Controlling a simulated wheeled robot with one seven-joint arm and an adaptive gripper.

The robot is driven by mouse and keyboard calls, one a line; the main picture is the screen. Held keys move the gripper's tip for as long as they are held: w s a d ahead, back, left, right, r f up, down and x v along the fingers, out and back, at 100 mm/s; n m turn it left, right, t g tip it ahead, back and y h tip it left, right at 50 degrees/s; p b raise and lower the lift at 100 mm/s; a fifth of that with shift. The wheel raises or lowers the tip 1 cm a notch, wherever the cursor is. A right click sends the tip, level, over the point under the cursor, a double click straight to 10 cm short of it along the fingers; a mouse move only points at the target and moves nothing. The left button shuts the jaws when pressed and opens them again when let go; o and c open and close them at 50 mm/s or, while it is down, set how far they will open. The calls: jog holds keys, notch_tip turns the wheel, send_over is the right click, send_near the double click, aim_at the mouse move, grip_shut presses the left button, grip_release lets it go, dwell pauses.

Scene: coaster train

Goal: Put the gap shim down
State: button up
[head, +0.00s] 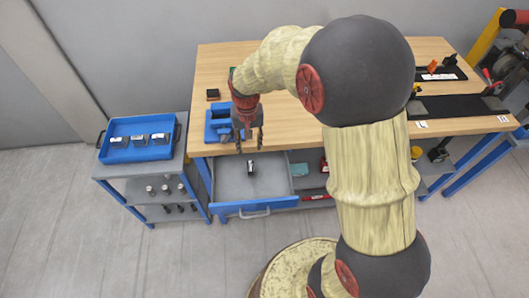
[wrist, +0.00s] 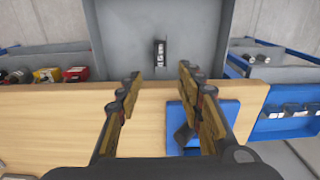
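My gripper (head: 249,142) hangs fingers-down near the front edge of the workbench, by the open drawer. In the wrist view its two fingers (wrist: 160,78) stand apart with nothing between them. A small black piece with a white marking (head: 251,167) lies on the grey floor of the open drawer (head: 228,186); it is probably the gap shim. The wrist view also shows this piece (wrist: 160,53), beyond my fingertips and apart from them. No shim shows in my gripper.
A blue fixture (head: 214,125) sits on the wooden bench (head: 220,61), beside my gripper. A small dark block (head: 213,94) lies behind it. A blue tray (head: 115,155) with several labelled pieces stands on the cart at left. Dark mats (head: 455,106) lie at the bench's right.

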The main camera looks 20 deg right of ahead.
jog(key=s+r+n+t, duration=0.1)
jog(key=s+r, duration=0.3)
jog(key=r, duration=0.3)
jog(key=s+r+n+t, duration=0.1)
jog(key=s+r+t, duration=0.1)
jog(key=s+r, duration=0.45)
jog(key=s+r+t, duration=0.1)
jog(key=s+r, duration=0.3)
jog(key=s, duration=0.2)
jog(key=s+r+n+t, duration=0.1)
jog(key=s+r, duration=0.2)
jog(key=s, duration=0.3)
jog(key=shift+d+r, duration=0.2)
jog(key=shift+r, duration=0.15)
